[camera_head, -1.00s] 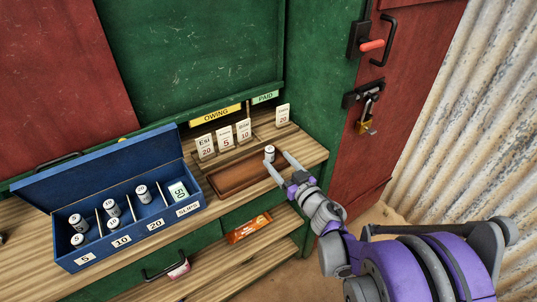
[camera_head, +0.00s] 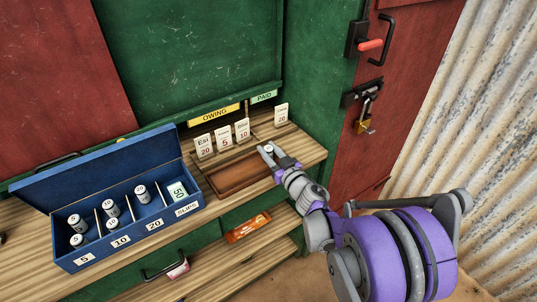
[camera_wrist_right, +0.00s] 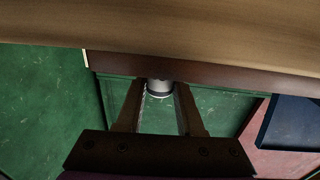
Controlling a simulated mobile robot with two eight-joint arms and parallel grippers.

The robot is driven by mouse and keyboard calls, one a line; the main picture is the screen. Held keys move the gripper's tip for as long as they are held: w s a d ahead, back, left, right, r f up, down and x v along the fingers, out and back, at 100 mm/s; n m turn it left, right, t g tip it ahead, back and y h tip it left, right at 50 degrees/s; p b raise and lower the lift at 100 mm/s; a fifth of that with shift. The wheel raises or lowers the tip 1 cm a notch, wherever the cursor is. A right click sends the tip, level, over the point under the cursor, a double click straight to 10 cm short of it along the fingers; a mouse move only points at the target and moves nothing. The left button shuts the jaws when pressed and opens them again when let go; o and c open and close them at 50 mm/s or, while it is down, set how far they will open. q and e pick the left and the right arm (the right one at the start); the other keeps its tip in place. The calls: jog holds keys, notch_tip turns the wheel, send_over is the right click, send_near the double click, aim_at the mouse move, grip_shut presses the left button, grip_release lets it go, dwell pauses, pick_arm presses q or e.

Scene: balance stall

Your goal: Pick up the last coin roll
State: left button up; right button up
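The coin roll (camera_head: 269,149), a small white cylinder, stands at the right end of the brown wooden tray (camera_head: 222,189). My right gripper (camera_head: 272,156) is at that end of the tray, with its fingers around the roll. In the right wrist view the coin roll (camera_wrist_right: 160,87) shows between the tips of my right gripper (camera_wrist_right: 160,92), with a small gap visible on each side. The fingers look open; the roll is partly hidden in the head view. My left gripper is in neither view.
Price cards (camera_head: 204,146) stand behind the tray under the OWING sign (camera_head: 214,115); one card (camera_head: 281,115) stands under PAID. An orange packet (camera_head: 248,228) lies on the lower shelf.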

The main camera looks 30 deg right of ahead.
grip_shut()
jog(key=shift+r, duration=0.1)
